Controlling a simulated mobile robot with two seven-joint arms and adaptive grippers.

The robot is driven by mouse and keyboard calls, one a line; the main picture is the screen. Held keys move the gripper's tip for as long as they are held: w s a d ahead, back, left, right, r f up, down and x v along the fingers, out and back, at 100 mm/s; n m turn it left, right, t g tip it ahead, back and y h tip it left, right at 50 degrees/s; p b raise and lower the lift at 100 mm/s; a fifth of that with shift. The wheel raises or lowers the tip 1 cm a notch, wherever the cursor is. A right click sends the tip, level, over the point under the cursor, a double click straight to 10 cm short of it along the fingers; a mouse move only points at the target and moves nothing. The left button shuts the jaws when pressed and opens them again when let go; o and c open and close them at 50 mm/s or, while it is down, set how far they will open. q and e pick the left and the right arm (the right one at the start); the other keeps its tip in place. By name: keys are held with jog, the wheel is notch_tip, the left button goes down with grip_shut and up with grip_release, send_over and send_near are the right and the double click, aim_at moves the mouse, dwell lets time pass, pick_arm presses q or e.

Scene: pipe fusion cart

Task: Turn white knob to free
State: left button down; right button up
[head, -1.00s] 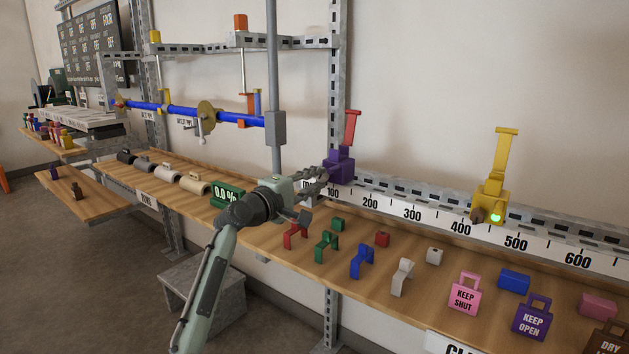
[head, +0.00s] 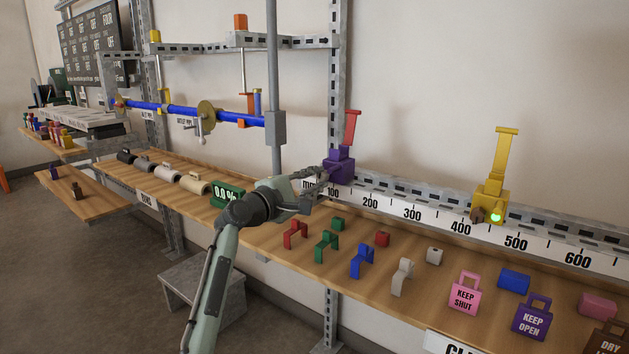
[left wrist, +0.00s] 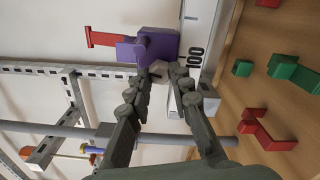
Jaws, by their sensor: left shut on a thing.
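The purple clamp body (head: 340,169) with a red lever (head: 351,128) stands on the numbered rail near the 100 mark. It also shows in the left wrist view (left wrist: 152,47). My left gripper (head: 320,174) reaches to its near side. In the left wrist view the fingertips (left wrist: 170,72) are close together around a small pale knob (left wrist: 159,69) on the purple body. The gripper is shut on this knob, which the fingers mostly hide. Its turned position cannot be read. My right gripper is not in view.
A yellow clamp (head: 489,200) with a green light and a brown knob (head: 478,215) stands on the rail to the right. Coloured clips and tags, such as the pink tag (head: 465,294), lie on the wooden shelf below. A grey post (head: 273,80) rises just left of the gripper.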

pick_arm(q)
jog(key=c, duration=1.3)
grip_release()
jog(key=shift+c, duration=0.2)
jog(key=v, duration=1.2)
